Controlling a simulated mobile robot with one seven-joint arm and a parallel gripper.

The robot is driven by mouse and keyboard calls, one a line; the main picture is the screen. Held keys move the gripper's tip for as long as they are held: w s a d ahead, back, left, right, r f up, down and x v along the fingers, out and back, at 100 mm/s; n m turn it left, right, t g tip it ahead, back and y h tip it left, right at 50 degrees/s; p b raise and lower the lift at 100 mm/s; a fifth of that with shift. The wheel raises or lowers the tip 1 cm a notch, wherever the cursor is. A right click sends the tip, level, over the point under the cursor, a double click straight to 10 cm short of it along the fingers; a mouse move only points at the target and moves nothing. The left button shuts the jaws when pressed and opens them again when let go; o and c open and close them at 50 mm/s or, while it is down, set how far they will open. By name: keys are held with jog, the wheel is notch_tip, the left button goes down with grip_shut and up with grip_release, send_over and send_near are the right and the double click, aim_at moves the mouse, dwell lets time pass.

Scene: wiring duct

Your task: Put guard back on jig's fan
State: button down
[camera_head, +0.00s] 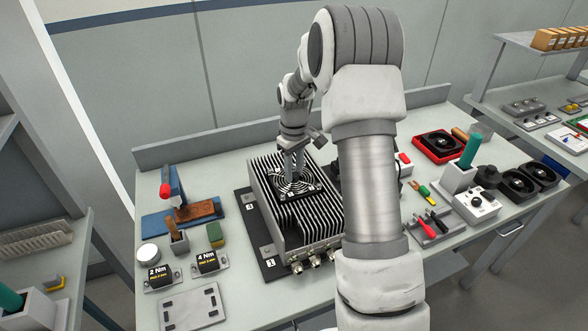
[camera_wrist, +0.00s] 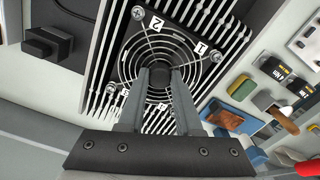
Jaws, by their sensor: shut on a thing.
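The jig is a finned grey housing (camera_head: 277,211) on a black base plate, with a black square fan (camera_head: 318,186) on top. The round wire guard (camera_head: 300,188) lies over the fan; it also shows in the wrist view (camera_wrist: 131,58), with concentric rings. White number tags and screw heads (camera_wrist: 217,57) show at the fan's corners. My gripper (camera_head: 294,177) points down at the guard's middle. In the wrist view my gripper (camera_wrist: 160,72) is shut on the guard at its centre, and the fingers hide part of the rings. I cannot tell whether the guard touches the fan.
Holders marked 2 Nm (camera_head: 159,276) and 4 Nm (camera_head: 207,263), and a flat grey plate (camera_head: 191,308), lie left of the jig.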

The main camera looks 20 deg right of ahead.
aim_at(294, 174)
jog(key=shift+f, duration=0.15)
jog(key=c, duration=0.5)
grip_release()
notch_tip(294, 174, up, 18)
jog(key=shift+f, duration=0.25)
